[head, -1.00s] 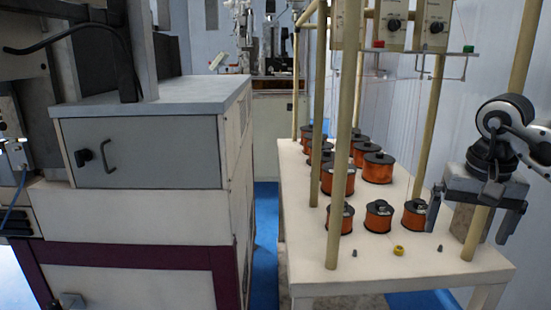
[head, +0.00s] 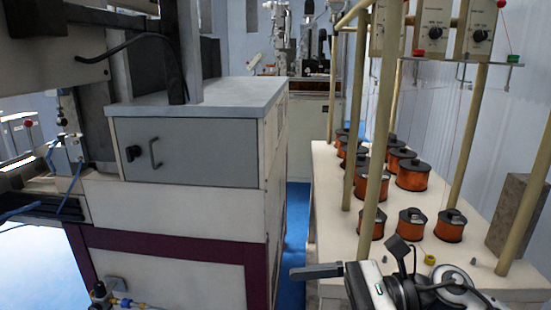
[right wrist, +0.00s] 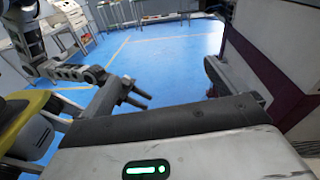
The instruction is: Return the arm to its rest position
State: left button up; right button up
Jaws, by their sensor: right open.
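My right gripper (right wrist: 165,88) is open and empty. In the right wrist view its two fingers are spread apart over the blue floor. In the head view its grey finger and part of my arm show at the bottom, in front of the spool table (head: 333,185). My left gripper is not in the head view. In the right wrist view, a dark jointed arm at the left with two short prongs (right wrist: 138,93) seems to be mine; whether those prongs are open or shut is unclear.
Several orange wire spools (head: 412,174) stand on the table among cream posts (head: 380,120). A yellow ring (head: 430,259) lies near its front edge. The grey and cream machine cabinet (head: 185,152) stands left. A narrow blue floor aisle (head: 296,215) separates them. Open floor (right wrist: 180,50) shows in the wrist view.

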jog(key=w+d+f+n+t+h+p, duration=0.1)
jog(key=d+f+n+t+h, duration=0.2)
jog(key=n+t, duration=1.05)
jog(key=w+d+f+n+t+h+p, duration=0.1)
jog(key=d+f+n+t+h, duration=0.2)
jog(key=n, duration=1.9)
jog(key=s+d+f+m+g+h, duration=0.1)
jog(key=s+f+m+g+h, duration=0.2)
jog(key=s+f+m, duration=0.3)
jog(key=s+d+f+m+g+h, duration=0.1)
jog(key=s+f+m+g+h, duration=0.2)
jog(key=f+m, duration=0.6)
jog(key=s+m+h, duration=0.1)
jog(key=s, duration=0.1)
jog(key=shift+s+d+f+h, duration=0.15)
jog(key=shift+s+f+h, duration=0.15)
jog(key=shift+s+f, duration=0.05)
